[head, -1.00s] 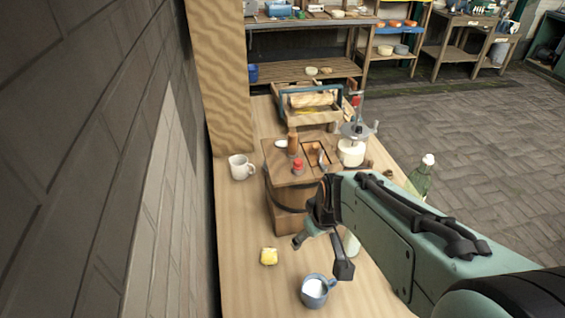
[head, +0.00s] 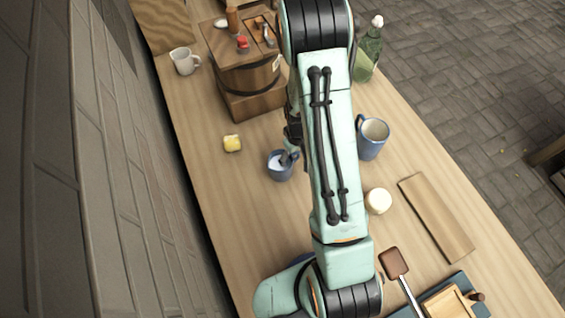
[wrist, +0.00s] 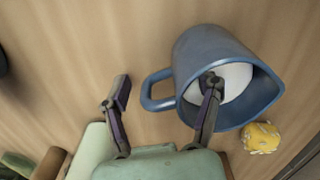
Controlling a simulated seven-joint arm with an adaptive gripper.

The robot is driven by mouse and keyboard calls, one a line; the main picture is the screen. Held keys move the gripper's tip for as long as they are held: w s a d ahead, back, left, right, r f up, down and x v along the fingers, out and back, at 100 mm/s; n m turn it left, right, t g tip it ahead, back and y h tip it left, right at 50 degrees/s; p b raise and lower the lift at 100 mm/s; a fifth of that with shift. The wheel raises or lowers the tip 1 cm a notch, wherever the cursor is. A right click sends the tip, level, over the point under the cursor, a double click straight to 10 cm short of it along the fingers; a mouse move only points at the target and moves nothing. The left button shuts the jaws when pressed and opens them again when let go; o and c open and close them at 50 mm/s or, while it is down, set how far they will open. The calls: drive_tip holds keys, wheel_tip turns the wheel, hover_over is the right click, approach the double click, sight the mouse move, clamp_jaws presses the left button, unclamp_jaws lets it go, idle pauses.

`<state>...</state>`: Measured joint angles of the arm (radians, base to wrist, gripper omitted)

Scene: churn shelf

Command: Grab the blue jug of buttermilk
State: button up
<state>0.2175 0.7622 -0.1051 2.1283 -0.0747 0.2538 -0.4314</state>
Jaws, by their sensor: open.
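The blue jug (head: 279,172) stands upright on the wooden table in the head view, with white buttermilk inside. My gripper (head: 291,150) is at its upper right side, partly hidden by my arm. In the wrist view the jug (wrist: 205,52) fills the right of centre, its handle (wrist: 149,92) pointing left. My open gripper (wrist: 167,83) straddles the handle side. One finger overlaps the jug's mouth and the white buttermilk (wrist: 232,82); the other is left of the handle over bare table. I cannot tell whether either finger touches the jug.
A second blue mug (head: 372,141) stands right of my arm. A wooden churn box (head: 250,85), white mug (head: 184,61) and green bottle (head: 368,55) stand behind. A board (head: 437,218) and round white piece (head: 378,201) lie right.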

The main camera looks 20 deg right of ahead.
clamp_jaws()
idle(0.4)
drive_tip(key=shift+r, duration=4.95)
